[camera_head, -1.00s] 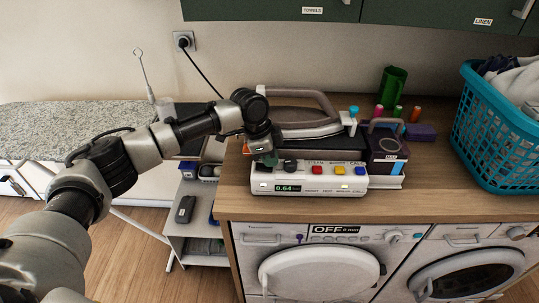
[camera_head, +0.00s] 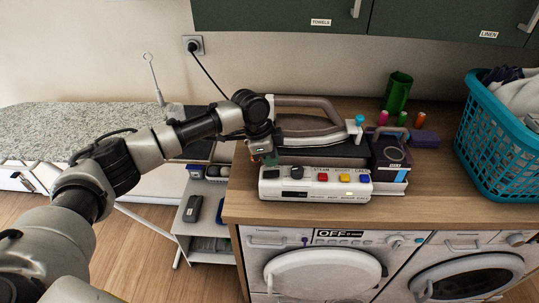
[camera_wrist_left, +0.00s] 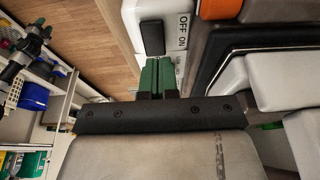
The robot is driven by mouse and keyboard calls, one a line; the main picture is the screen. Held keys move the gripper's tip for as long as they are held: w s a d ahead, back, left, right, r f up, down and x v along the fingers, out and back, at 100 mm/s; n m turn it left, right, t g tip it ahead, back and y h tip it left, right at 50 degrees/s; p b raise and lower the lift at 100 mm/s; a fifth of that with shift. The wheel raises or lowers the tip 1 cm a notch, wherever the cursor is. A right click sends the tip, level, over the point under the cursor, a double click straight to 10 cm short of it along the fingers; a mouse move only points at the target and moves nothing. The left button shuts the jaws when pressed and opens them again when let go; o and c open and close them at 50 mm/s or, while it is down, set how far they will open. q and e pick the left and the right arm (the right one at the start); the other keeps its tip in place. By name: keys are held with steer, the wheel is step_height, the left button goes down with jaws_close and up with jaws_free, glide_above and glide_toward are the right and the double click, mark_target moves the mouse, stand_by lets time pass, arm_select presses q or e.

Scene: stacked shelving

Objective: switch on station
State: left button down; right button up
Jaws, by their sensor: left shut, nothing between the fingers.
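The ironing station (camera_head: 330,190) stands on the wooden counter, with a white front panel, a dark knob (camera_head: 297,172), and red, yellow and blue buttons. Its small display (camera_head: 290,193) looks dark. The iron (camera_head: 305,125) rests on top. My left gripper (camera_head: 268,158) is at the station's left rear corner. In the left wrist view its green fingers (camera_wrist_left: 158,76) are shut and empty, right at the end of a black rocker switch (camera_wrist_left: 152,38) marked OFF and ON. Whether they touch the switch is unclear. My right gripper is not in view.
A water tank (camera_head: 390,153) adjoins the station's right side. A wall socket (camera_head: 193,45) with a plugged cord is behind. Cabinets hang above.

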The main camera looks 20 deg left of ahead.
arm_select(q)
steer(key=shift+p+v, duration=0.4)
steer(key=shift+v, duration=0.85)
steer(key=a+b+v, duration=0.1)
steer(key=b+v, duration=0.1)
steer(key=v, duration=0.7)
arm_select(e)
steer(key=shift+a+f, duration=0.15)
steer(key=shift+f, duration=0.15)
arm_select(q)
steer(key=shift+d, duration=0.15)
steer(key=d+b, duration=0.1)
steer(key=b, duration=0.9)
steer(key=shift+d+h, duration=0.1)
steer(key=shift+h, duration=0.3)
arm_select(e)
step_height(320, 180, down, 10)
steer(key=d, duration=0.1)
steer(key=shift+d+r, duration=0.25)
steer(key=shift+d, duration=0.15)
arm_select(q)
steer(key=shift+r, duration=0.1)
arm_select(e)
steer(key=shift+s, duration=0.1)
